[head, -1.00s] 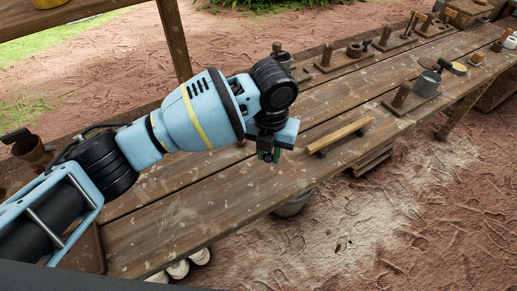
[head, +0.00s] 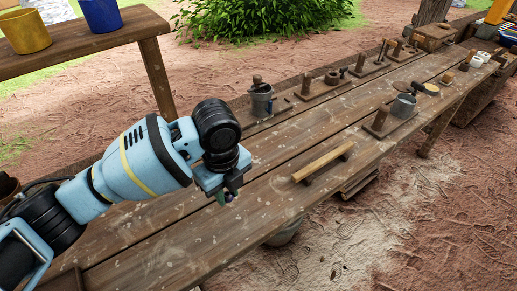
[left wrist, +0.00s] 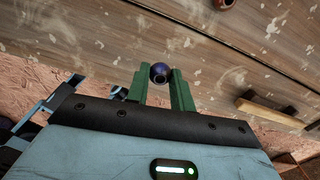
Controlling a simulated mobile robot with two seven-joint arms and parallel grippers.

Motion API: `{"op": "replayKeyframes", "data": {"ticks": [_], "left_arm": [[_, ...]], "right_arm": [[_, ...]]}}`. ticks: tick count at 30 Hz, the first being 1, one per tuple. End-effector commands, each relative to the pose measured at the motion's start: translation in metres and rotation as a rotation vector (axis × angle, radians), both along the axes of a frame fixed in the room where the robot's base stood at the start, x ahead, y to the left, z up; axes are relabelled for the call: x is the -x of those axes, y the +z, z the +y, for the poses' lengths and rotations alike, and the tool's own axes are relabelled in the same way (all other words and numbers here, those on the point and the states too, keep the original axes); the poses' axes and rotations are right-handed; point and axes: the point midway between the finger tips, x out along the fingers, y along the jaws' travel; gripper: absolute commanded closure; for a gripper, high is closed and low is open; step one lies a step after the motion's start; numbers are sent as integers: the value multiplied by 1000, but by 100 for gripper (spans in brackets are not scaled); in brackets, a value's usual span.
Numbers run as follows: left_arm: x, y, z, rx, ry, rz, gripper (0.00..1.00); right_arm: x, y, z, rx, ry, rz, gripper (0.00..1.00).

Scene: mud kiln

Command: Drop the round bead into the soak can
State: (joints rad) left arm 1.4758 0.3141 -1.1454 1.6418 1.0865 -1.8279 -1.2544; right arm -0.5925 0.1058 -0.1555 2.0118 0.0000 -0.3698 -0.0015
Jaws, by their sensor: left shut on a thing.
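The round bead (left wrist: 159,72) is dark blue-purple with a dark hole. In the left wrist view it sits between the green fingertips of my left gripper (left wrist: 162,88), which is shut on it. In the head view my left gripper (head: 226,197) hangs over the near part of the wooden bench, and the bead is too small to tell there. A grey metal can (head: 261,101) stands at the bench's back edge, beyond the gripper. I cannot tell which one is the soak can. My right gripper is out of view.
The wooden bench (head: 160,235) runs from lower left to upper right. A raised wooden bar (head: 322,162) lies right of my gripper. Wooden stands with pegs (head: 322,88) line the back edge. A shelf (head: 75,45) with yellow and blue pots is at upper left.

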Motion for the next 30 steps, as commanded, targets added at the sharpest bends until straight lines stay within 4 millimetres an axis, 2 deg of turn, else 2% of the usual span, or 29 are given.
{"op": "replayKeyframes", "data": {"ticks": [14,30], "left_arm": [[33,10,59,-1,892,-1,98],[82,26,123,-1,1903,-3,98]], "right_arm": [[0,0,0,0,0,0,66],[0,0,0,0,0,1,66]]}}
